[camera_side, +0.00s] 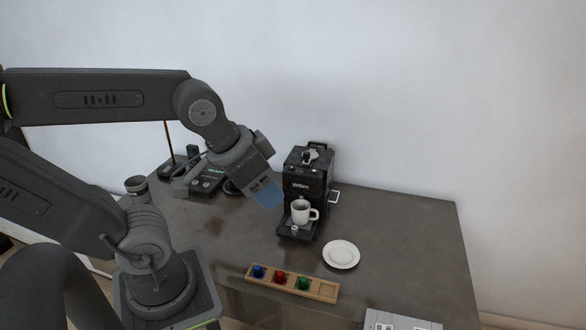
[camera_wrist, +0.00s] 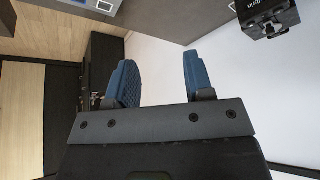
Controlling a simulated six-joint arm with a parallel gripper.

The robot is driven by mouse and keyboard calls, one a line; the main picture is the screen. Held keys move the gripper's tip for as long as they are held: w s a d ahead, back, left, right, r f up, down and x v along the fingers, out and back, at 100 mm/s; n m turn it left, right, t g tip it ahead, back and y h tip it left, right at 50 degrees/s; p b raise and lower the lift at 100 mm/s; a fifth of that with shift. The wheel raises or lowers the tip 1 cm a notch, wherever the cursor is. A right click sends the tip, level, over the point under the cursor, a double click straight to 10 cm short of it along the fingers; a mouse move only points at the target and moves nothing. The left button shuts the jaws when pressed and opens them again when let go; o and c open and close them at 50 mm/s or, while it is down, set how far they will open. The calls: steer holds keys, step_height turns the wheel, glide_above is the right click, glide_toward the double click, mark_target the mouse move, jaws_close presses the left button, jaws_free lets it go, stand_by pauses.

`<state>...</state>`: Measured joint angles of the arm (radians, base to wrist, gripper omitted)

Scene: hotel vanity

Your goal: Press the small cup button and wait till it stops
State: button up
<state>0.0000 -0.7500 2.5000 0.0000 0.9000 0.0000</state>
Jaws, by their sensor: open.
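The black coffee machine (camera_side: 308,176) stands on the dark vanity top near the wall. A white cup (camera_side: 300,211) sits on its drip tray (camera_side: 297,234), handle to the right. The small cup button cannot be made out in either view. My gripper (camera_side: 268,196) is in the air just left of the machine, blue fingers pointing down, apart from it. In the wrist view my gripper (camera_wrist: 158,80) is open, with nothing between the fingers. Part of the black machine (camera_wrist: 267,16) shows there at the top right corner.
A white saucer (camera_side: 341,254) lies in front of the machine. A wooden tray (camera_side: 322,291) holds blue, red and green capsules near the front edge. A dark telephone (camera_side: 205,179) sits at the back left. A grey panel (camera_side: 400,321) is at the front right. The right side is clear.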

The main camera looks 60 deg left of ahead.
jaws_close()
stand_by(0.5)
stand_by(1.4)
